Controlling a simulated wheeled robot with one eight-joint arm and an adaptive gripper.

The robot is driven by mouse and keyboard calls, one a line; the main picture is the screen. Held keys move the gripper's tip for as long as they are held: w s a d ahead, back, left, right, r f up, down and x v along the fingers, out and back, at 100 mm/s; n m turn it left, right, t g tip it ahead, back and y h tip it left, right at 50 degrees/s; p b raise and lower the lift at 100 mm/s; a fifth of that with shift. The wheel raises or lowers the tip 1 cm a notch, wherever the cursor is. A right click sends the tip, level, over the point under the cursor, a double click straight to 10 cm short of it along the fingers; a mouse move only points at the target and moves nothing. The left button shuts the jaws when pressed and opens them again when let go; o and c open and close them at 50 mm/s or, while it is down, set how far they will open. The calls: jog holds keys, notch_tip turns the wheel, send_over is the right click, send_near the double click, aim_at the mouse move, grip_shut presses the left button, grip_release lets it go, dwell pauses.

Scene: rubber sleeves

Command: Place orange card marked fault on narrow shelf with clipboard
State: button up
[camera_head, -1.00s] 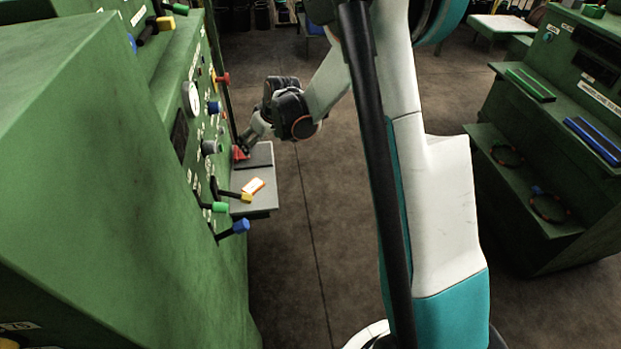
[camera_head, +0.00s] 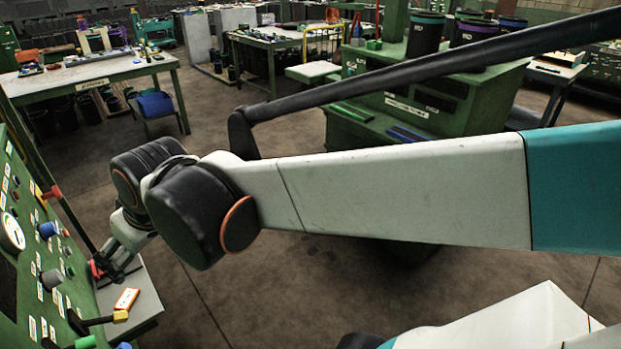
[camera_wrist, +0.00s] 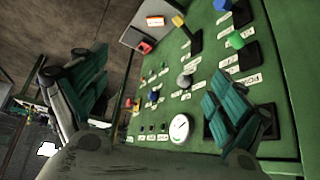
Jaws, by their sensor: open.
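The orange card (camera_head: 126,299) with a white face lies flat on the narrow grey shelf (camera_head: 146,300) beside the green panel; its marking is too small to read. A dark flat thing (camera_head: 128,270), perhaps the clipboard, lies farther back on the shelf, partly hidden by my gripper. My gripper (camera_head: 116,256) is over the shelf's far part, apart from the card. In the wrist view, my gripper (camera_wrist: 158,78) has its teal fingers wide apart with nothing between them. The card (camera_wrist: 155,21) and the dark thing (camera_wrist: 132,38) show beyond them at the top.
A red object (camera_head: 96,270) is at the panel by the shelf's back. The green panel carries a round gauge (camera_head: 11,232), knobs and levers; a yellow-tipped lever (camera_head: 104,320) juts near the card. Floor (camera_head: 270,285) right of the shelf is clear.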

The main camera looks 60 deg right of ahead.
jog(key=s+f+m, duration=0.1)
jog(key=s, duration=0.8)
jog(key=shift+d+f, duration=0.15)
jog(key=shift+f, duration=0.05)
jog(key=shift+s, duration=0.1)
dwell(0.6)
